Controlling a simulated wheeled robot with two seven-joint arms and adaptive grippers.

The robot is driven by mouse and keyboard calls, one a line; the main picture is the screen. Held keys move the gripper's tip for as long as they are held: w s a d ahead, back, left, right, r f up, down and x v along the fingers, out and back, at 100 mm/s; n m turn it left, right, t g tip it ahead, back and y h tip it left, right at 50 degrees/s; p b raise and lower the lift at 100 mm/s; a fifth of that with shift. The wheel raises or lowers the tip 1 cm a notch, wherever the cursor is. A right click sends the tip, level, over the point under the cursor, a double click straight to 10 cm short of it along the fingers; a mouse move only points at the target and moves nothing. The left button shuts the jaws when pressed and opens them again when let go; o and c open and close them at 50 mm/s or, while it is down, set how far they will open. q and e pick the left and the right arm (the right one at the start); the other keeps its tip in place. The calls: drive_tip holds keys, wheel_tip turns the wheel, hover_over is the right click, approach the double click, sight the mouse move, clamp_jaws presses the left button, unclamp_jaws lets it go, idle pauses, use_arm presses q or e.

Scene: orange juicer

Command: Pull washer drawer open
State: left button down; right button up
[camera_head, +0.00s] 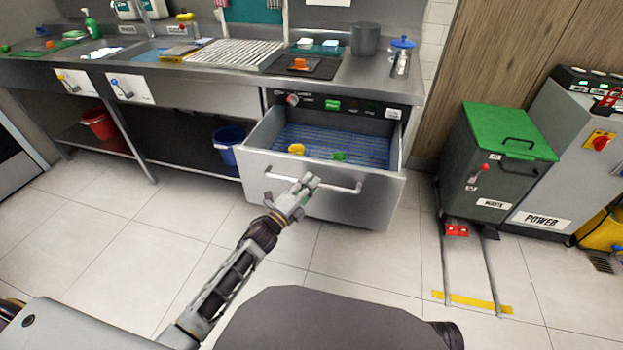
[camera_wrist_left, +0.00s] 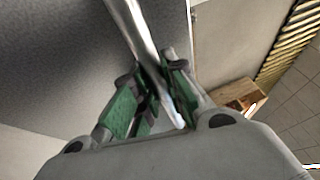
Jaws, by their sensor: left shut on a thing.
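The washer drawer (camera_head: 255,179) is a grey metal drawer under the counter in the head view. It stands pulled out, and its blue slatted rack (camera_head: 330,142) shows inside. A yellow item (camera_head: 296,149) and a green item (camera_head: 339,156) show inside it. Its bar handle (camera_head: 340,188) runs across the front. My left gripper (camera_head: 308,186) is at the handle near its middle. In the left wrist view the bar (camera_wrist_left: 140,32) passes between the fingers of my left gripper (camera_wrist_left: 158,90), which are shut on it. My right gripper does not show.
A grey waste bin with a green lid (camera_head: 510,130) stands right of the drawer, with floor rails (camera_head: 470,265) in front. A red bucket (camera_head: 97,124) and a blue bucket (camera_head: 226,145) are under the counter. Tiled floor before the drawer is clear.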

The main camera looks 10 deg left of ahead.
use_arm(q)
drive_tip(key=shift+s, duration=0.15)
drive_tip(key=c, duration=1.5)
unclamp_jaws()
drive_tip(key=shift+o, duration=0.2)
drive_tip(key=v, duration=1.2)
drive_tip(key=shift+a, duration=0.1)
drive_tip(key=shift+f, duration=0.1)
